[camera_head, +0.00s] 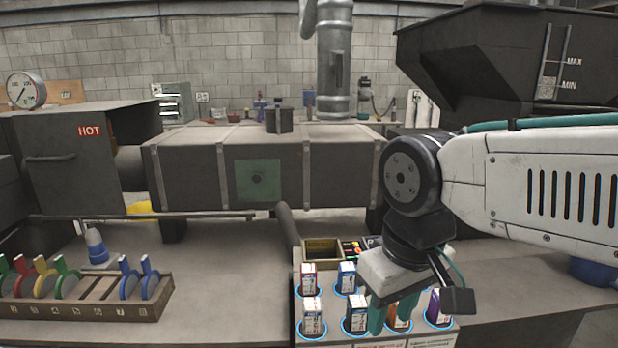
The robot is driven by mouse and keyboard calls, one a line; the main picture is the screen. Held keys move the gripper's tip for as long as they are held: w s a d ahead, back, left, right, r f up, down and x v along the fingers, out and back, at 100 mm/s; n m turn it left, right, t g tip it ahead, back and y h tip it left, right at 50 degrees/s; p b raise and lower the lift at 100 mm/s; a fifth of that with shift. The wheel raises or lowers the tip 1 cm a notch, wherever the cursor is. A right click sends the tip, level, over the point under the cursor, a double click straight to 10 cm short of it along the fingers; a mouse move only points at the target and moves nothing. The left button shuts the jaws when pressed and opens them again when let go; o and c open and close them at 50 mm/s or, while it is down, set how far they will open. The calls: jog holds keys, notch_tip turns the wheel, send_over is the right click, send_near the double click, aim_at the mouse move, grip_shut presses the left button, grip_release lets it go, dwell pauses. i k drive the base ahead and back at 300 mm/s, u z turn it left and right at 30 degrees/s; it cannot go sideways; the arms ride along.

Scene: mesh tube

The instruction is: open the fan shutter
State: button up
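No part is marked as the fan shutter, and I cannot tell for certain which one it is. A vertical metal pipe (334,90) with a dark handle-like piece (338,68) rises behind the duct. My gripper (393,316) points down at the front right, well away from the plate and the pipe. Its teal fingers are apart, over a rack of small boxes. An orange box (400,318) shows between them, apparently standing in the rack.
The white rack (308,258) holds several small boxes in blue-ringed slots. A wooden tray (85,310) with coloured ring-shaped pieces is at left. A dark box marked HOT (60,170) and a dark hopper (490,60) flank the duct. The counter (225,265) is mostly clear mid-left.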

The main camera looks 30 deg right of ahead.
aim_at(256, 180)
jog(key=u, duration=0.55)
jog(key=k, duration=0.8)
jog(key=u, duration=0.75)
jog(key=k, duration=0.35)
jog(key=u, duration=0.8)
jog(key=i, duration=1.2)
jog(key=z, duration=0.85)
jog(key=i, duration=0.8)
jog(key=z, duration=1.2)
jog(key=i, duration=0.35)
jog(key=z, duration=0.25)
